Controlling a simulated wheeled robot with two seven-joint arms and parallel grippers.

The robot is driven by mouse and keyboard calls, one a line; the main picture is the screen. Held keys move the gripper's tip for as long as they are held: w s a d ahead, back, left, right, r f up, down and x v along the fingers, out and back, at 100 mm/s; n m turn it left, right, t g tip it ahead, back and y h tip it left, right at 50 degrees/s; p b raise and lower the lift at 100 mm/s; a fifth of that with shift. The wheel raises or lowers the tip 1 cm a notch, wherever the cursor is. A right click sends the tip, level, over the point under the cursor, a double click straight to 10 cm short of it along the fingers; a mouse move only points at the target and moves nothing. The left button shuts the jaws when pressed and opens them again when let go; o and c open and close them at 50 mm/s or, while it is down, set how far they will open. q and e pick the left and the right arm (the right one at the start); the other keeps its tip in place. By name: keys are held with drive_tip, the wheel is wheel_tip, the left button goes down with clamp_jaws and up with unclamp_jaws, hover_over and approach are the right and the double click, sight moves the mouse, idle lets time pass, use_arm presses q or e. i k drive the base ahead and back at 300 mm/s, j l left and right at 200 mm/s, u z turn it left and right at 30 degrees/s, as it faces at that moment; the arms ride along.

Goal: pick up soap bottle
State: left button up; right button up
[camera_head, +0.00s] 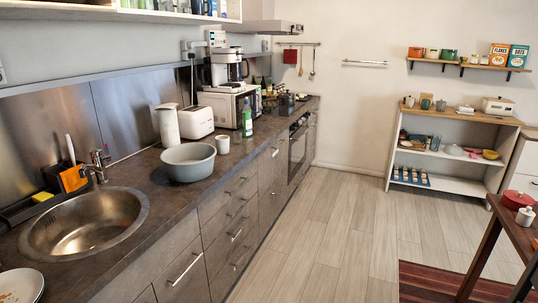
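A green bottle (247,117) with a pale label stands upright near the front edge of the counter (132,183), in front of the microwave. It looks like the soap bottle, but it is too small to read. A white cup (222,145) and a grey bowl (189,162) stand nearer to me on the same counter. Neither of my grippers is in view.
A round sink (88,224) is at the near left. A white toaster (194,122) and a white jug (168,125) stand behind the bowl. The wooden floor (325,225) right of the counter is open. A dark table (517,231) stands at right.

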sight(247, 123)
drive_tip(key=i+j+z, duration=0.1)
drive_tip(key=i+z, duration=0.3)
drive_tip(key=i, duration=1.1)
drive_tip(key=i+u, duration=0.4)
drive_tip(key=i+l+u, duration=0.15)
drive_tip(key=i+u, duration=0.25)
drive_tip(key=i, duration=0.05)
